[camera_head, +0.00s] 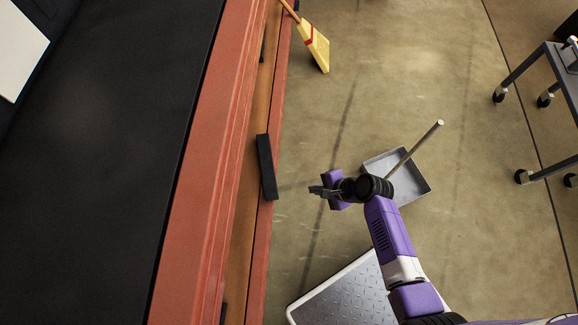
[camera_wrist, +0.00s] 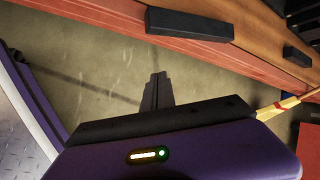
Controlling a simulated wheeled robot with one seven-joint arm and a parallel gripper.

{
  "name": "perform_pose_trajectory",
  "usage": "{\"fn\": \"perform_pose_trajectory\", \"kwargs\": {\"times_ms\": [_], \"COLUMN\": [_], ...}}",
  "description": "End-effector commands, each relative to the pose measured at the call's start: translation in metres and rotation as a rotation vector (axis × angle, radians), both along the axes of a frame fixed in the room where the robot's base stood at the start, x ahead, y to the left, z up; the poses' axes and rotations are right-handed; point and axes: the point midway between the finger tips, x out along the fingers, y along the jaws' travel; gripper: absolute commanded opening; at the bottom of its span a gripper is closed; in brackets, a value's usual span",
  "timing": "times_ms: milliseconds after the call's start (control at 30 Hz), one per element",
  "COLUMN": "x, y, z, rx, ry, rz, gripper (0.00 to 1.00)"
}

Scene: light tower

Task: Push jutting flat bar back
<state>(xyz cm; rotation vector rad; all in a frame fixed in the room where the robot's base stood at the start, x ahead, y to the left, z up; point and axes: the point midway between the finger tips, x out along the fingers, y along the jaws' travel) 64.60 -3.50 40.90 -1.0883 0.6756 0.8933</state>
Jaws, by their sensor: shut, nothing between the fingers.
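The jutting flat bar (camera_head: 266,167) is a short black bar. In the wrist view the closed fingertips (camera_wrist: 158,77) point toward the beam, with a gap of floor between.
Another black bar (camera_wrist: 297,56) sits farther along the channel without jutting. A yellow broom (camera_head: 316,48) leans at the beam's far end. A grey dustpan (camera_head: 412,185) lies behind my wrist, a cart (camera_head: 550,75) stands right, and a tread-plate platform (camera_head: 345,295) is below.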

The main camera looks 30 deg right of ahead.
Motion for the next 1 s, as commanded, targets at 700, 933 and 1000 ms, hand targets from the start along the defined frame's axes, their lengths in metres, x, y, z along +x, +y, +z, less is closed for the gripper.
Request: {"fn": "perform_pose_trajectory", "kwargs": {"times_ms": [700,933,1000], "x": [0.097,0.115,0.119], "y": [-0.046,-0.020,-0.011], "z": [-0.013,-0.045,-0.056], "rx": [0.549,0.547,0.546], "ry": [0.275,0.273,0.274], "rz": [-0.263,-0.261,-0.260], "gripper": [0.00,0.00,0.00]}}
